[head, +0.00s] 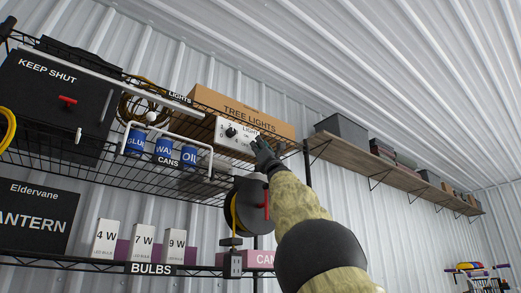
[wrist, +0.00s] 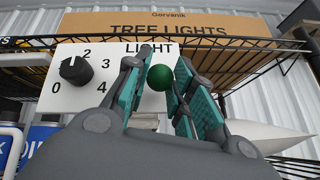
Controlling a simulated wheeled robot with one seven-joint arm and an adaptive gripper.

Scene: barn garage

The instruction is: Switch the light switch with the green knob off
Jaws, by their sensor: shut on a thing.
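The green knob (wrist: 160,77) is a round ball on the front of a white panel (wrist: 100,98) marked "LIGHT" in the wrist view. My gripper (wrist: 163,60) has its teal-padded fingers on both sides of the knob and is shut on it. In the head view my gripper (head: 260,143) reaches up to the right end of the white panel (head: 236,147) and hides the knob. The knob's lever and any on or off marking cannot be made out.
A black dial (wrist: 75,69) numbered 0 to 4 sits on the same panel, left of the knob. The "TREE LIGHTS" box (head: 243,112) is above and behind on the wire shelf. A dark reel (head: 241,205) hangs below. Blue cans (head: 164,149) stand left.

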